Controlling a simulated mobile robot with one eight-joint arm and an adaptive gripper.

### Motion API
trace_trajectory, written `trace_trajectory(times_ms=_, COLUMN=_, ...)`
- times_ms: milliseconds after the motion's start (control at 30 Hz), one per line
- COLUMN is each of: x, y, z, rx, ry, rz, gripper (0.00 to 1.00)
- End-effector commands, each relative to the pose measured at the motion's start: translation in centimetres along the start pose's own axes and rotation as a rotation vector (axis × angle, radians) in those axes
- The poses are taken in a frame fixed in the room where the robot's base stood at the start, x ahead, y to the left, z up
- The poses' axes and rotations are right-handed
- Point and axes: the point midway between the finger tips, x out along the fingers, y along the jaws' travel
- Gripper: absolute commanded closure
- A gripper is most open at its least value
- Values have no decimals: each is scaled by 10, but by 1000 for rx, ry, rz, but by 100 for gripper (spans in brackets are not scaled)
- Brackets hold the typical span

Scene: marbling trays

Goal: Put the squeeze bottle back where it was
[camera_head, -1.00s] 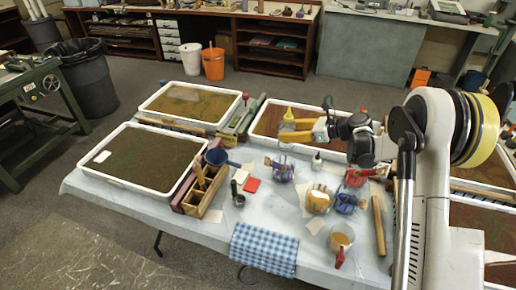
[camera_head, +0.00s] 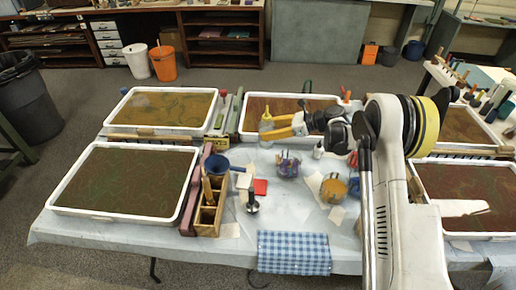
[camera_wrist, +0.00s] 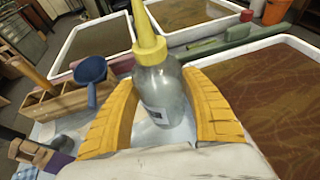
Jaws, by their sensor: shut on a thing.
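The squeeze bottle (camera_head: 266,124) is grey and translucent with a yellow nozzle. In the wrist view the squeeze bottle (camera_wrist: 160,92) stands nearly upright between the yellow fingers of my gripper (camera_wrist: 162,108), with a pale label low on its side. My gripper (camera_head: 270,128) is shut on it. In the head view they appear over the front left corner of the back middle tray (camera_head: 247,137). The bottle's base is partly hidden, and I cannot tell its exact height above the table.
Purple (camera_head: 286,168) and orange (camera_head: 333,190) jars stand to the right. A front left tray (camera_head: 62,208) and checked cloth (camera_head: 293,272) flank bare table covering (camera_head: 215,250).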

Motion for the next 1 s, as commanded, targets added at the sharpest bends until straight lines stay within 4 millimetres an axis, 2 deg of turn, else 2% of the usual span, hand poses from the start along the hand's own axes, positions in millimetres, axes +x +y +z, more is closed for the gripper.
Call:
trace_trajectory(times_ms=33, x=12, y=6, z=-5, rx=-1, ry=0, rz=2, gripper=59)
trace_trajectory(times_ms=200, x=32, y=16, z=-8, rx=-1, ry=0, rz=0, gripper=59)
trace_trajectory(times_ms=333, x=36, y=17, z=-12, rx=0, ry=-1, rz=-2, gripper=59)
trace_trajectory(times_ms=567, x=50, y=17, z=-44, rx=0, ry=-1, rz=-2, gripper=59)
trace_trajectory(times_ms=967, x=51, y=17, z=-48, rx=0, ry=-1, rz=-1, gripper=59)
trace_trajectory(times_ms=1000, x=51, y=17, z=-47, rx=0, ry=0, rz=-1, gripper=34)
